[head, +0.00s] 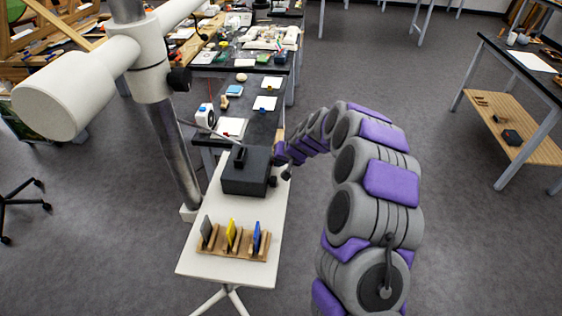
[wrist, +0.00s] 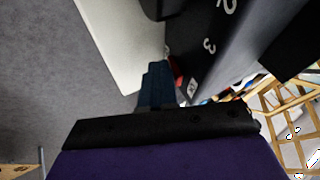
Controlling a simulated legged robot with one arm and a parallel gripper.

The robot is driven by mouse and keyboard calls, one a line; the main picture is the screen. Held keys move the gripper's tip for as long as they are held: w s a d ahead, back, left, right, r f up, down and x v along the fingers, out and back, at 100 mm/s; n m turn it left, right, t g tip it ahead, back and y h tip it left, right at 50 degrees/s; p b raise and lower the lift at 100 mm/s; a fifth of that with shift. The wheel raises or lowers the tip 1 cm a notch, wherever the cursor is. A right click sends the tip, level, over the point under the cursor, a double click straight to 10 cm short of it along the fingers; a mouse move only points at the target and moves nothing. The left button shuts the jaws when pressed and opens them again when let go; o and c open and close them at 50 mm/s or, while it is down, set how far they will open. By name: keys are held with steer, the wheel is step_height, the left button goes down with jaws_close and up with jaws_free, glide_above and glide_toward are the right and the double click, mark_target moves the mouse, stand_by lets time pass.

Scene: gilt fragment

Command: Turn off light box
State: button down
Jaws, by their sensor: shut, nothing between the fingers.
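The black light box (head: 246,171) stands on a small white table (head: 205,263), with a slot and a small raised part on top. In the wrist view, its dark side face (wrist: 210,50) fills the upper right and carries white marks "2" and "3". A small red part (wrist: 178,84) shows at the fingertips, partly hidden; I cannot tell if it is touched. My gripper (head: 281,150) is at the box's right side, near its far end. Its shut, empty fingers (wrist: 158,82) point along the marked face in the wrist view.
A wooden rack (head: 235,243) with grey, yellow and blue plates stands on the white table's near end. A metal post (head: 170,140) with a white arm rises left of the table. A cluttered black bench (head: 250,110) lies beyond.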

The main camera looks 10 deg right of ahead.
steer(key=shift+r, duration=0.2)
steer(key=shift+r+p, duration=0.45)
steer(key=shift+r, duration=0.2)
steer(key=shift+d, duration=0.15)
